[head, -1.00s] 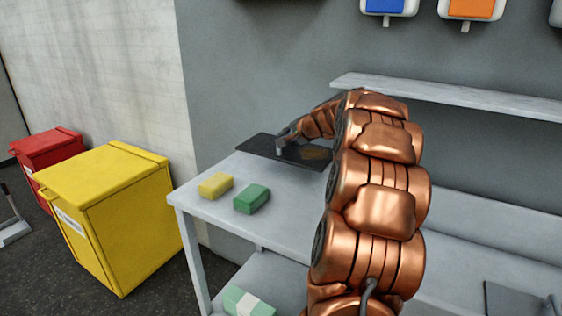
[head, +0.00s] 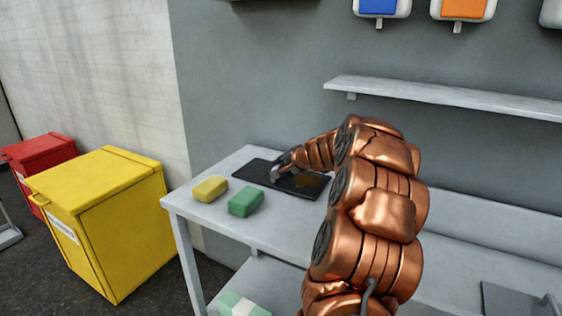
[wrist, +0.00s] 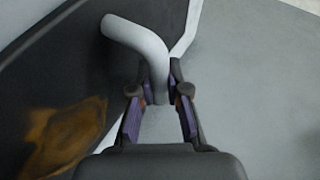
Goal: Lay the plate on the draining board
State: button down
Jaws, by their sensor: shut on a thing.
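The plate (head: 305,187) is a dark, flat rectangle with a brown stain, over the left part of the grey worktop (head: 285,228) in the head view. It looks level, lying on the surface or just above it; I cannot tell which. My gripper (head: 280,168) is at its upper edge. In the wrist view, my gripper (wrist: 160,92) is shut on the plate's bent grey handle (wrist: 145,42); the dark plate (wrist: 60,75) and its brown stain show at left. No separate draining board can be told from the worktop.
A yellow sponge (head: 210,189) and a green sponge (head: 246,201) lie left and in front of the plate. A wall shelf (head: 450,97) runs behind my arm. A yellow bin (head: 105,220) and a red bin (head: 38,152) stand on the floor at left.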

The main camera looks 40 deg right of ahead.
jog(key=c, duration=1.2)
grip_release()
jog(key=shift+o, duration=0.2)
jog(key=shift+r, duration=0.1)
jog(key=v, duration=1.2)
